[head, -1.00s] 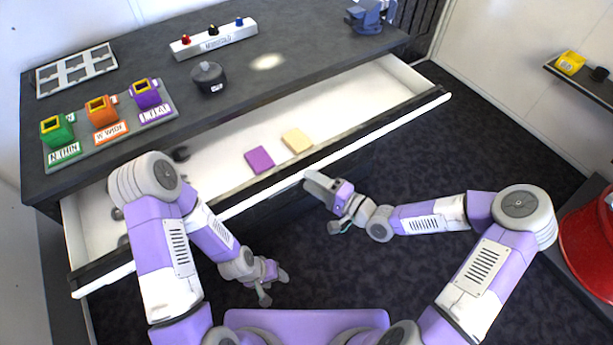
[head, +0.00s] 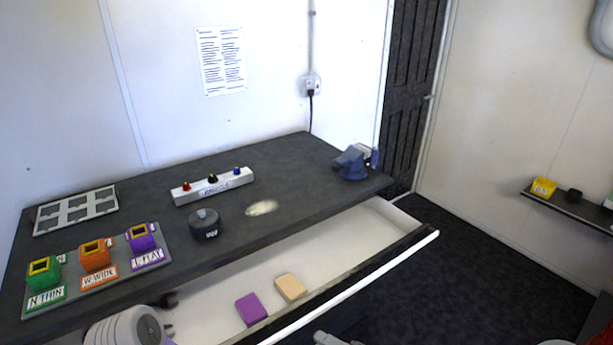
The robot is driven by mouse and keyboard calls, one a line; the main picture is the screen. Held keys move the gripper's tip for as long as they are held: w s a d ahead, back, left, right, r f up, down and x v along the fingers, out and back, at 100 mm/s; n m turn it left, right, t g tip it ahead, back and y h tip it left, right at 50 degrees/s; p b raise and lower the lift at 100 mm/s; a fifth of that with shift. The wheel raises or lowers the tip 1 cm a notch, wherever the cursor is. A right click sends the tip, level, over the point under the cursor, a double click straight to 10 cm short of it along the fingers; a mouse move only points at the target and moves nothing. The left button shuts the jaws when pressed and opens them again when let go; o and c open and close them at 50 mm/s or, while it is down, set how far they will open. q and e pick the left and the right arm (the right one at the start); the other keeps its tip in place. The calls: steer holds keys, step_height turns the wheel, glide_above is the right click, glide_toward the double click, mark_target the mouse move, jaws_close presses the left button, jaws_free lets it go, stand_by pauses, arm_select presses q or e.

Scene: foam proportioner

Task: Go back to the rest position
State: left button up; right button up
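The task names no object. In the head view a piece of my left arm (head: 125,327) shows at the bottom left, over the near-left part of the open drawer. My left gripper is below the picture and hidden. A small grey piece at the bottom edge (head: 330,339), in front of the drawer, looks like the tip of my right gripper; its fingers cannot be made out.
The drawer (head: 375,215) stands open under the dark bench (head: 290,165), holding a purple block (head: 251,309), a beige block (head: 291,287) and a dark wrench (head: 165,301). Green, orange and purple holders stand on the bench.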

steer(key=s+a+f+n+g+h, duration=0.1)
steer(key=s+f+g+h, duration=0.35)
steer(key=f, duration=0.85)
steer(key=s+d+f+n+g+h, duration=0.1)
steer(key=s+d+f+g+h, duration=0.1)
steer(key=s, duration=0.4)
steer(key=s+d+f+n+g+h, duration=0.2)
steer(key=s+f+g+h, duration=0.1)
steer(key=s+f, duration=0.3)
steer(key=shift+d+f+h+p, duration=0.3)
steer(key=shift+d+h, duration=0.05)
steer(key=shift+h, duration=0.1)
